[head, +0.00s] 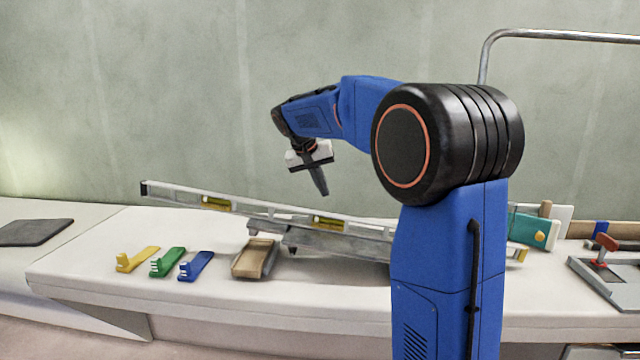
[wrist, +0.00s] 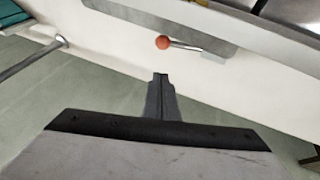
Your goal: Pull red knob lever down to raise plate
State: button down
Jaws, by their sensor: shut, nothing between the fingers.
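The red knob (wrist: 163,42) shows in the wrist view at the end of a thin metal lever (wrist: 185,47), close to a grey metal plate (wrist: 150,14). I cannot make out this knob in the head view. In the head view a grey plate (head: 335,242) lies under a long spirit level (head: 270,208), which is tilted with its left end higher. My gripper (head: 321,190) hangs above the bench, pointing down, its fingers closed and empty. In the wrist view the gripper's fingertips (wrist: 160,78) are below the knob in the picture, with a visible gap.
Yellow (head: 137,259), green (head: 168,261) and blue (head: 196,265) brackets and a tan tray (head: 255,259) stand on the bench (head: 110,283). A teal box (head: 530,231) and a red-handled fixture (head: 605,243) are at right. A metal rail (head: 560,34) rises behind my arm.

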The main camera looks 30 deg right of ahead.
jog(key=f, duration=0.2)
jog(key=d+f, duration=0.1)
jog(key=f, duration=0.1)
jog(key=d+f, duration=0.1)
jog(key=f, duration=0.2)
jog(key=shift+s+d, duration=0.1)
jog(key=shift+s, duration=0.25)
jog(key=shift+s+f, duration=0.2)
jog(key=shift+f, duration=0.35)
jog(key=shift+s+d+f, duration=0.2)
jog(key=shift+d+f, duration=0.05)
jog(key=shift+f, duration=0.15)
jog(key=shift+s+d+f, duration=0.2)
jog(key=shift+f, duration=0.2)
